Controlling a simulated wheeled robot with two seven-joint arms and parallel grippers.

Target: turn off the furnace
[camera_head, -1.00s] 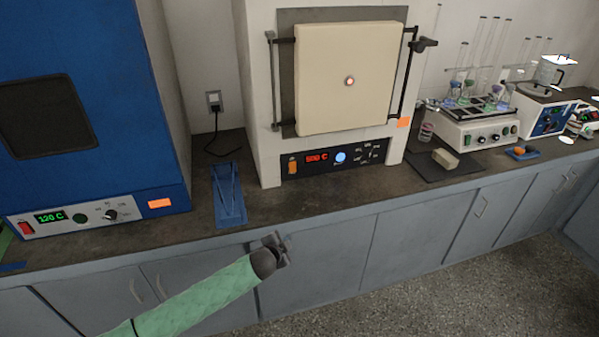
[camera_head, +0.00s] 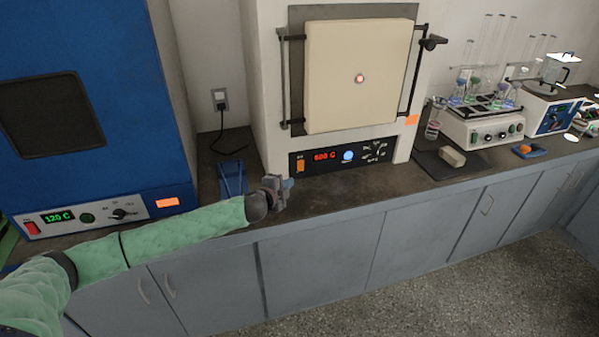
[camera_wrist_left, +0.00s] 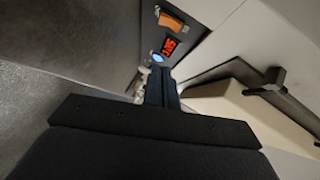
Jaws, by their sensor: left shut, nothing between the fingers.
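The furnace (camera_head: 265,95) is a pale box with a closed cream door (camera_head: 345,100). Its dark control panel (camera_head: 335,169) carries an orange rocker switch (camera_head: 300,166), a lit red display reading about 600 C (camera_head: 325,156) and a blue round button (camera_head: 348,155). My left gripper (camera_head: 284,186) is shut and empty, in front of and below the orange switch, apart from it. In the left wrist view the shut fingers (camera_wrist_left: 161,88) point toward the panel, and the orange switch (camera_wrist_left: 172,23) and red display (camera_wrist_left: 171,48) show beyond them. My right gripper is out of view.
A blue oven (camera_head: 85,100) reading 120 C stands left. A blue tray (camera_head: 232,178) lies behind my left wrist. A dark mat (camera_head: 435,172) with a pale block (camera_head: 452,156), and a hotplate with flasks (camera_head: 485,128), are to the right. Cabinets run below the counter.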

